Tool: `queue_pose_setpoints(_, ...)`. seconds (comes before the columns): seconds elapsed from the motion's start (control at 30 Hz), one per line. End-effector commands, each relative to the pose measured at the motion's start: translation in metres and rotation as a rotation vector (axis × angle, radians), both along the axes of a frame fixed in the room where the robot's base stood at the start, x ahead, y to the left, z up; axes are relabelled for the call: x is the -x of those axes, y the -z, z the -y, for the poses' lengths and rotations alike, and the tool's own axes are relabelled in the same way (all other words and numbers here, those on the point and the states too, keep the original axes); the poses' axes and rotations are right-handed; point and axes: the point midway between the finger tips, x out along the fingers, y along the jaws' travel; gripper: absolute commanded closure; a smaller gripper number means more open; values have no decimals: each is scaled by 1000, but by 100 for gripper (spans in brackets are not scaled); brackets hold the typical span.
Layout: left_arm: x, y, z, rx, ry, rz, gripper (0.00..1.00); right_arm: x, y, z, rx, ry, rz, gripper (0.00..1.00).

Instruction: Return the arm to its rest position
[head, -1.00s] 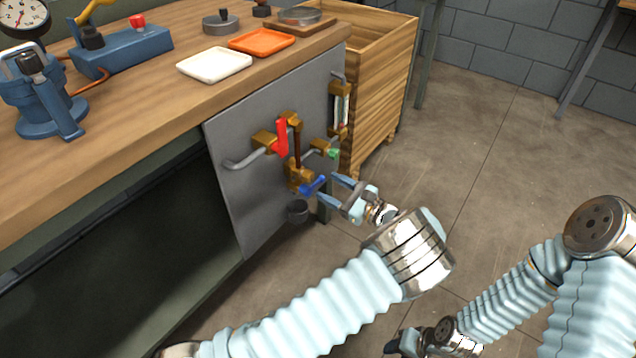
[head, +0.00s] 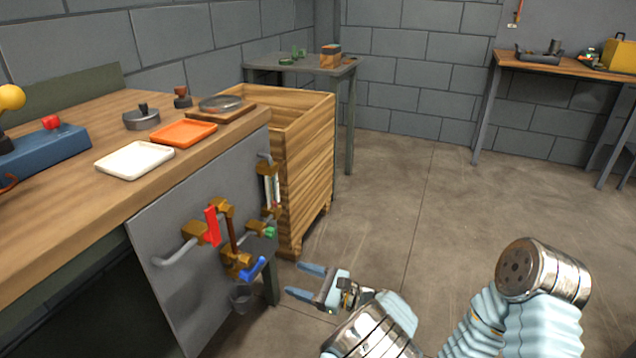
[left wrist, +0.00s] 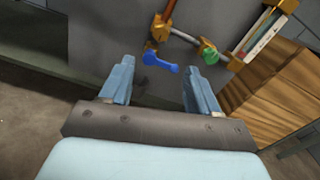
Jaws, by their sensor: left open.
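My left gripper (head: 308,282) is open and empty. In the head view it is in front of the grey valve panel (head: 180,285), to the right of the blue valve handle (head: 253,268) and apart from it. In the left wrist view the two blue fingers of my left gripper (left wrist: 158,82) are spread. The blue handle (left wrist: 160,62) shows beyond and between them, with the green knob (left wrist: 209,53) to its right. My right gripper is not visible; part of my right arm shows at the lower right of the head view.
A red handle (head: 212,226) is on the panel, and a small cup (head: 240,299) is below the blue handle. A wooden crate (head: 312,160) stands right of the workbench (head: 60,215). The bench holds a white tray (head: 134,160) and an orange tray (head: 184,133). Open floor lies to the right.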

Motion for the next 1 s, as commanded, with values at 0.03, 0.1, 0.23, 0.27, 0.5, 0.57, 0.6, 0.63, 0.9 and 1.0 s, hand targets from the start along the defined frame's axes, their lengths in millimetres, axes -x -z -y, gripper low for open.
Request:
queue_pose_setpoints(0.03, 1, 5, -5, 14, -8, -12, 39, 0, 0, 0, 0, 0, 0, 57)
queue_pose_setpoints(0.1, 3, 23, -19, 64, -31, -46, 39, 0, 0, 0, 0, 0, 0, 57)
queue_pose_setpoints(0.23, 26, 90, -65, 277, -132, -157, 39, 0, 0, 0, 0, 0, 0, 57)
queue_pose_setpoints(0.27, 36, 110, -75, 351, -169, -184, 39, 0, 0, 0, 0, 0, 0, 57)
queue_pose_setpoints(0.5, 184, 252, -91, 1134, -697, -195, 39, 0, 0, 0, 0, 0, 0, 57)
queue_pose_setpoints(0.57, 218, 264, -70, 1351, -900, -87, 39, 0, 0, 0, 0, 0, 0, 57)
queue_pose_setpoints(0.6, 232, 265, -57, 1469, -1029, 8, 39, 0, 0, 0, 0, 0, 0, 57)
queue_pose_setpoints(0.63, 240, 263, -49, 1545, -1120, 88, 39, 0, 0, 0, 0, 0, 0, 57)
queue_pose_setpoints(0.9, 251, 231, -38, 1788, -1575, 682, 39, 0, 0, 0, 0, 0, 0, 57)
queue_pose_setpoints(1.0, 251, 227, -40, 1796, -1605, 745, 39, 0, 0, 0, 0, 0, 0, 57)
